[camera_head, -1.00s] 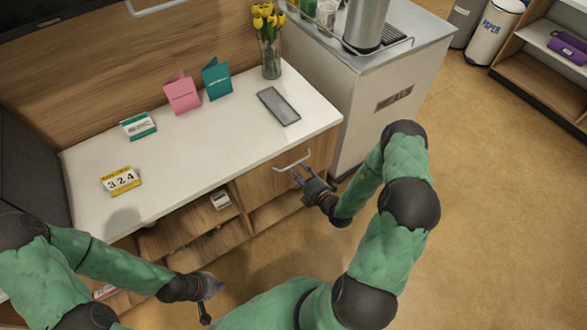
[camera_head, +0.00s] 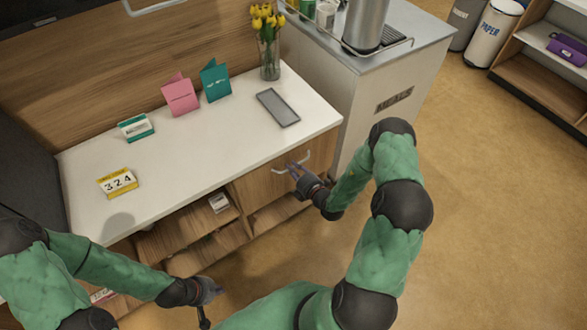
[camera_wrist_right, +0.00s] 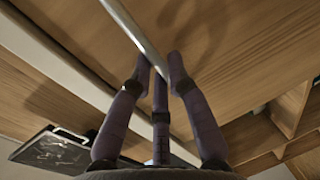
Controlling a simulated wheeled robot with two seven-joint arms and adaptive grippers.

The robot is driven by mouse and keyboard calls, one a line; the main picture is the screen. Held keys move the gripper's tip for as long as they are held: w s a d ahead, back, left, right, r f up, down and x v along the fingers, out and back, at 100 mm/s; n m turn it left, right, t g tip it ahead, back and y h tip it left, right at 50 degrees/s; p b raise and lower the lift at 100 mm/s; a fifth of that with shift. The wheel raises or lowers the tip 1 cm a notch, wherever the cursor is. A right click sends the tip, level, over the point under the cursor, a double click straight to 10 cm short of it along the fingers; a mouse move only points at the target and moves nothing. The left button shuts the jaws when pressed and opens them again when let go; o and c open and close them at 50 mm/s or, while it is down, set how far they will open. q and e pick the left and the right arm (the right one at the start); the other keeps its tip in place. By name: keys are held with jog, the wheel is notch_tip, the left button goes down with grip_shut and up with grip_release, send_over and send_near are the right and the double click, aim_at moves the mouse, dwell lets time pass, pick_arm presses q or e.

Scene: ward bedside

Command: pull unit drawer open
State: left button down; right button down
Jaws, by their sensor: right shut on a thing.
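The unit drawer (camera_head: 262,187) has a wooden front below the right part of the white counter, and it looks closed. A pale bar handle (camera_head: 302,160) is fixed on its front. My right gripper (camera_head: 294,170) is at this handle, shut on it. In the right wrist view the handle bar (camera_wrist_right: 138,30) runs between the purple-grey fingers (camera_wrist_right: 157,68), in front of the wood drawer front (camera_wrist_right: 235,45). My left gripper (camera_head: 212,289) is low at the front, away from the unit's drawer and small in view; its fingers are not clear.
On the counter (camera_head: 200,150) stand a calendar block (camera_head: 118,182), a small green box (camera_head: 136,127), pink (camera_head: 180,94) and teal (camera_head: 215,80) cards, a grey tray (camera_head: 278,107) and a tulip vase (camera_head: 269,55). Open shelves (camera_head: 190,240) lie left of the drawer. The meals cabinet (camera_head: 350,115) adjoins right. Floor at right is clear.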

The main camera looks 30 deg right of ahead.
jog(key=f+p+v, duration=0.2)
jog(key=v, duration=0.9)
jog(key=s+f+p+v, duration=0.1)
jog(key=f+p+v, duration=0.2)
jog(key=v, duration=0.9)
jog(key=shift+s+d, duration=0.25)
jog(key=shift+s, duration=0.05)
jog(key=shift+r, duration=0.1)
jog(key=c, duration=1.2)
grip_release()
jog(key=v, duration=1.2)
